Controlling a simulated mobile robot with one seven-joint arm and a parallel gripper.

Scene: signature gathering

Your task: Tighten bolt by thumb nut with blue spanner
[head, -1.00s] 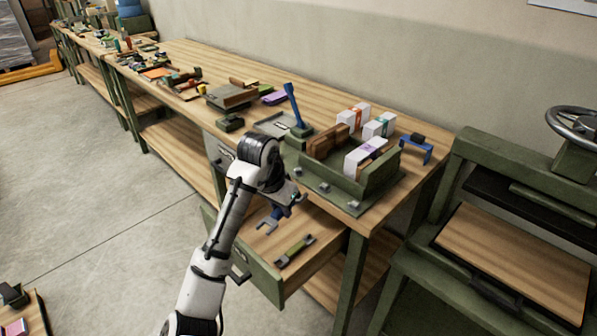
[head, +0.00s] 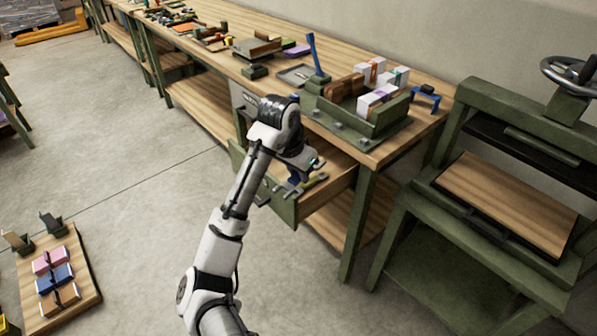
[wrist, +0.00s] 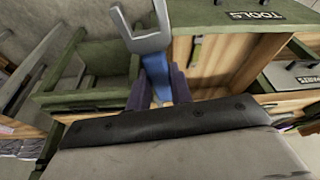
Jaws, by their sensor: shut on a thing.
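My gripper (wrist: 158,90) is shut on the blue spanner (wrist: 156,68). The spanner's grey open-ended head points away from the fingers in the wrist view. In the head view my gripper (head: 300,172) is over the open drawer, below the bench's front edge, and the blue spanner (head: 293,181) shows only partly beneath it. A green box-like fixture (head: 372,128) stands at the bench's right end, with several small grey fittings (head: 338,125) along its front base. I cannot tell which is the bolt or the thumb nut.
The open drawer (head: 330,195) holds a yellow-green tool (head: 316,181). White boxes (head: 372,102) stand in the fixture. A blue lever (head: 315,55) rises behind it, and a blue clamp (head: 427,97) lies to its right. A green press (head: 510,200) stands right.

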